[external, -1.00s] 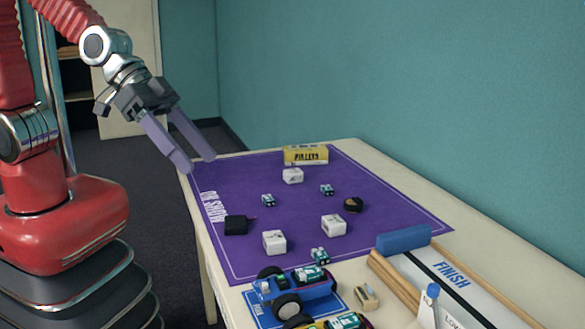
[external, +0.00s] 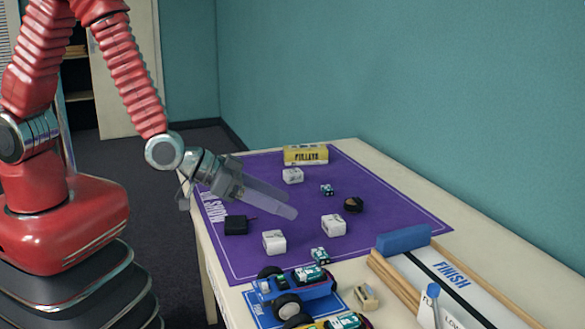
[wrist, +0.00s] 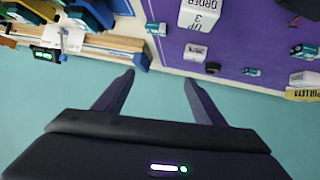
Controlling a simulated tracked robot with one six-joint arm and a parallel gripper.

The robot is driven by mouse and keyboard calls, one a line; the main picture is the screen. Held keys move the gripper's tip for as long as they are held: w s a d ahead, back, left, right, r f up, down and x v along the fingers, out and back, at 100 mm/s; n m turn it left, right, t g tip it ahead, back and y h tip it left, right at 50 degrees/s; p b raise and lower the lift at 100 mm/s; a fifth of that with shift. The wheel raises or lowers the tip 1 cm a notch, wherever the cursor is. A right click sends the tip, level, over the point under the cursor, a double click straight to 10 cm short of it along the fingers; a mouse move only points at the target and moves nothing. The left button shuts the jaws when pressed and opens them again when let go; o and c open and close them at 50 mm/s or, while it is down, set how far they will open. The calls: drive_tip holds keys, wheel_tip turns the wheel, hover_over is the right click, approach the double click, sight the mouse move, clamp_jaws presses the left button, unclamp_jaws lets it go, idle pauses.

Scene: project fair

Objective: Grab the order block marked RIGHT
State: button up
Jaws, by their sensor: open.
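Three white order blocks are on the purple mat (external: 370,205): one at the front (external: 274,242), one right of it (external: 334,225), one by the yellow box (external: 292,175). In the wrist view the largest block (wrist: 201,13) reads upside down "ORDER", "UP" and "3". The marks on the other two, a middle one (wrist: 195,52) and one at the right edge (wrist: 305,79), are too small to read, so I cannot tell which says RIGHT. My gripper (external: 288,209) is open and empty above the mat, its fingers (wrist: 158,79) apart from all blocks.
Small teal batteries (external: 327,190), a black puck (external: 353,205) and a black box (external: 236,225) lie among the blocks. The yellow box (external: 306,155) stands at the far end. A blue toy car (external: 300,288), blue foam bar (external: 403,239) and FINISH track (external: 452,275) are at the near end.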

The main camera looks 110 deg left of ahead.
sight(329, 220)
drive_tip(key=a+f+y, duration=0.1)
drive_tip(key=a+f, duration=0.1)
drive_tip(key=s+a+f+y, duration=0.1)
drive_tip(key=a, duration=0.1)
drive_tip(key=s+a+f+n+y, duration=0.1)
drive_tip(key=f, duration=0.1)
drive_tip(key=shift+a+f, duration=0.35)
drive_tip(key=shift+a, duration=0.05)
drive_tip(key=shift+g, duration=0.3)
drive_tip(key=x, duration=0.8)
drive_tip(key=shift+w+a+f, duration=0.1)
drive_tip(key=shift+w+a, duration=0.1)
drive_tip(key=shift+x, duration=2.6)
drive_tip(key=shift+c, duration=0.3)
drive_tip(key=c, duration=1.1)
